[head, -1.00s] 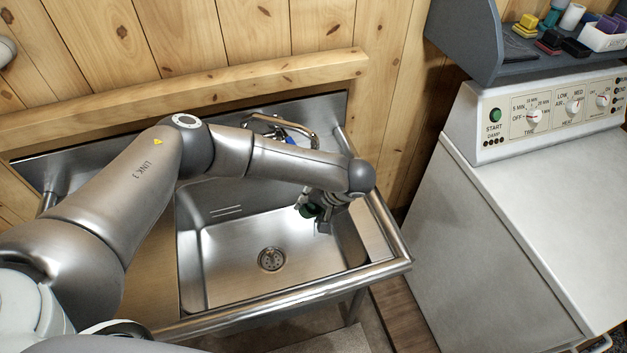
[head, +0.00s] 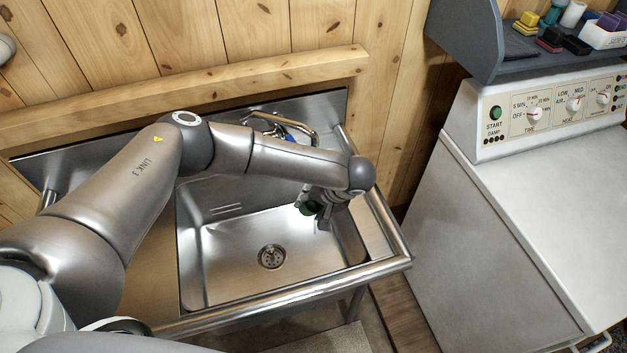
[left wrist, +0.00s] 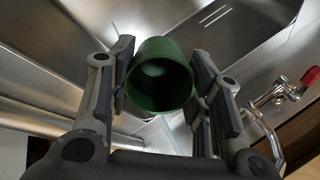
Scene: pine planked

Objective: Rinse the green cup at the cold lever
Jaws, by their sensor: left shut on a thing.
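The green cup (left wrist: 160,85) is between the two fingers of my left gripper (left wrist: 165,88) in the left wrist view, with its open mouth facing the camera. The gripper is shut on the cup. In the head view only a small part of the cup (head: 308,208) shows beside my left gripper (head: 318,212), over the right part of the sink basin (head: 230,275). The faucet (head: 275,122) stands behind my arm, with a blue part (head: 290,138) partly hidden by it. In the left wrist view a red lever (left wrist: 310,76) shows at the right. I see no running water.
The steel basin is empty, with a round drain (head: 272,257). A white dryer (head: 500,210) stands right of the sink, with a grey shelf (head: 560,60) of small items above its panel. A pine wall (head: 240,40) with a wooden ledge is behind the sink.

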